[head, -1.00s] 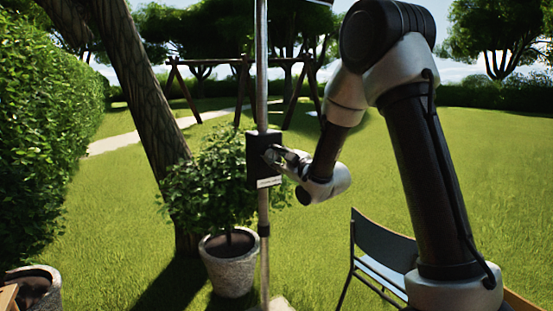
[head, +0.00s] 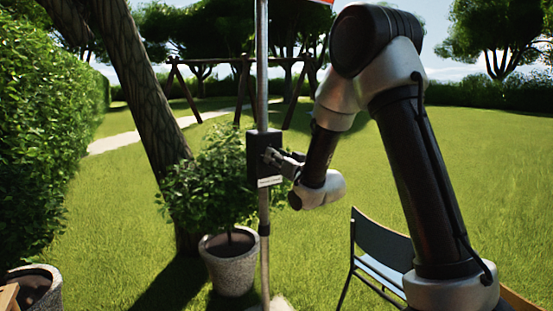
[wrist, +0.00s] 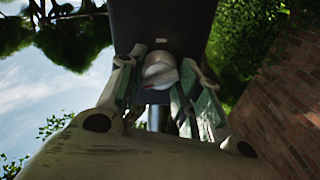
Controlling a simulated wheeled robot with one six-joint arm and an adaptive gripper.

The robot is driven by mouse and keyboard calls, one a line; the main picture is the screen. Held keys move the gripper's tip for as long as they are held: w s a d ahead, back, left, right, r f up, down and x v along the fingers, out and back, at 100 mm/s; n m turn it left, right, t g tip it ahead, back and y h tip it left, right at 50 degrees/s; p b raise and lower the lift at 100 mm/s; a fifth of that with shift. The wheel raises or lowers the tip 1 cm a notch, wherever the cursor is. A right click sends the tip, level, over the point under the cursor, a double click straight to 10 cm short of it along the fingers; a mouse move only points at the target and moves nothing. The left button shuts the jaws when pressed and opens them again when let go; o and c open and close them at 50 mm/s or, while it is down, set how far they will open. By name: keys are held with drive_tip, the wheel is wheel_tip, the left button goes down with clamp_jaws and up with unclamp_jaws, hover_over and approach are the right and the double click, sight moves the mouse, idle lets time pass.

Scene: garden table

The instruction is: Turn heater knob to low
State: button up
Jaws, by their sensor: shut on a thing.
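A black control box (head: 257,172) sits on the upright metal heater pole (head: 262,65), with a pale label (head: 269,182) at its lower edge. My gripper (head: 272,155) reaches the box's front from the right. In the wrist view, the pale round knob (wrist: 160,68) sits between my gripper's two fingers (wrist: 157,88) on the dark box face (wrist: 185,25). My gripper is shut on the knob. The fingers partly cover the knob's sides, and I cannot read its setting or the label's text.
A potted bush (head: 229,265) stands behind and left of the pole. A dark chair (head: 382,245) stands on the grass at lower right, below my arm. A tree trunk (head: 145,120) and hedge (head: 45,120) are at left. Open lawn lies behind.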

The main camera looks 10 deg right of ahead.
drive_tip(key=shift+m, duration=1.7)
drive_tip(key=o, duration=1)
drive_tip(key=shift+o, duration=0.2)
drive_tip(key=shift+s, duration=0.15)
drive_tip(key=v, duration=0.7)
drive_tip(key=shift+s+f, duration=0.1)
drive_tip(key=shift+s, duration=0.05)
